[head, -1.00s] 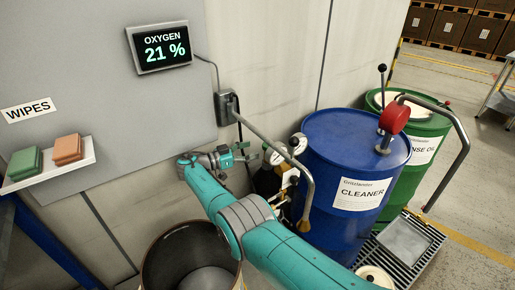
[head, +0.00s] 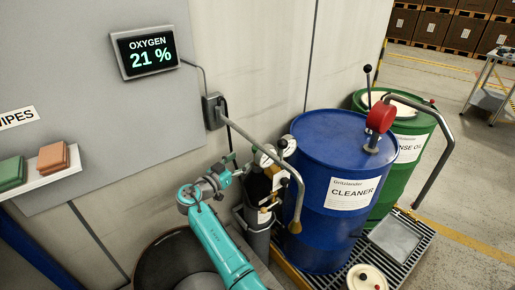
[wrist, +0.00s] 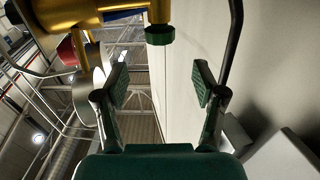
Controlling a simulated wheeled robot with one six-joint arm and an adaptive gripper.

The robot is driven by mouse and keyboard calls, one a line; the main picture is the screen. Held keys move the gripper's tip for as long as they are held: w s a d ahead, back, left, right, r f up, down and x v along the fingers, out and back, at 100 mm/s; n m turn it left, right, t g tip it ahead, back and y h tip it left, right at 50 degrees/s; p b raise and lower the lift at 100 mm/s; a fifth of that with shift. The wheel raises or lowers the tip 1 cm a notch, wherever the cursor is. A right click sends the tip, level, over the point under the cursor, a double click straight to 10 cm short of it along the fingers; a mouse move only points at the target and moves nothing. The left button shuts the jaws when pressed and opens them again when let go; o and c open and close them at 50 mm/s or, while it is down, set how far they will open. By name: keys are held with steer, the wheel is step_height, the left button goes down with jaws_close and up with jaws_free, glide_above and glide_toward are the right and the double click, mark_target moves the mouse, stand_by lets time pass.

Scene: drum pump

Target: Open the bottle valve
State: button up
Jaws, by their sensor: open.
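The gas bottle (head: 257,190), dark at the top, stands by the wall left of the blue drum, partly hidden by my arm. Brass fittings and round gauges (head: 287,145) sit at its top. My gripper (head: 244,172) is at the left of the bottle's top, close to it. In the wrist view, my gripper (wrist: 160,88) is open, with its two green pads apart and nothing between them. A green knob (wrist: 160,35) on a brass body (wrist: 105,14) lies beyond the fingertips, roughly centred between them. Whether the knob is the valve handle I cannot tell for sure.
A bent grey pipe (head: 250,138) runs from a wall box over the bottle. A blue CLEANER drum (head: 330,160) stands right of it, a green drum (head: 417,125) behind. An open dark drum (head: 150,262) is below my arm. The oxygen display (head: 146,50) reads 21 %.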

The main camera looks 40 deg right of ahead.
mark_target(254, 150)
steer(key=x, duration=1)
steer(key=shift+d, duration=0.2)
steer(key=shift+c, duration=0.3)
steer(key=c, duration=1.1)
